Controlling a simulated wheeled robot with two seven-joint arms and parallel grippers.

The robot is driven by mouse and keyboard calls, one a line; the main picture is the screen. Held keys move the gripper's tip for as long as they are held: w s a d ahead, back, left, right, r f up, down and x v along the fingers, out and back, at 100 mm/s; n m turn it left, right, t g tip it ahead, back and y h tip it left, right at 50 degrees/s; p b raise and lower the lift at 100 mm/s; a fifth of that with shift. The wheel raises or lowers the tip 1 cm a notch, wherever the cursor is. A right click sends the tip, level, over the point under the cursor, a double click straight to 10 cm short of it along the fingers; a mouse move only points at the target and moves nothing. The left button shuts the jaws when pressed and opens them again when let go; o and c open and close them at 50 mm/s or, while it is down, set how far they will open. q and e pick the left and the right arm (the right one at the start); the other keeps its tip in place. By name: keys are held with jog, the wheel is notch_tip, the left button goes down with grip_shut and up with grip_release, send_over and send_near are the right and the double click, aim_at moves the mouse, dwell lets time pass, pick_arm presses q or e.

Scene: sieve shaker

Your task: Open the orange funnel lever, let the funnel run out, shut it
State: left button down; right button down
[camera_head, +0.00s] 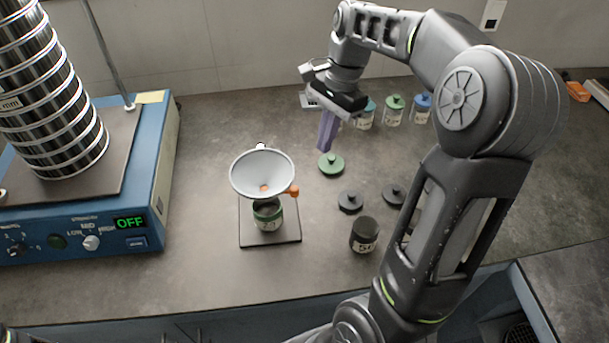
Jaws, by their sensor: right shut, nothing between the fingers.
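A pale grey funnel (262,173) stands over a dark jar with a green band (267,214) on a small square base plate (286,232). The orange lever (293,191) sticks out at the right below the funnel's rim. A small orange patch shows at the bottom inside the funnel. I cannot tell from here whether the outlet is open. My right gripper (325,142), with purple fingers, is shut and empty. It is up and to the right of the funnel, apart from the lever, above the counter near a green lid. My left gripper is not in view.
A blue sieve shaker (143,170) with a stack of metal sieves (52,95) stands at the left; its display reads OFF. A green lid (330,164), black lids (350,201) and an open dark jar (364,234) lie right of the funnel. Lidded jars (394,108) stand behind.

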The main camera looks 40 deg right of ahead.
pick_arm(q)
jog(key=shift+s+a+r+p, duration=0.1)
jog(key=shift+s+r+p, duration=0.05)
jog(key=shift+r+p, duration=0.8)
pick_arm(e)
jog(key=a+f, duration=0.5)
jog(key=f, duration=0.2)
jog(key=shift+s+a+f, duration=0.15)
jog(key=shift+a+f, duration=0.05)
jog(key=shift+a, duration=0.15)
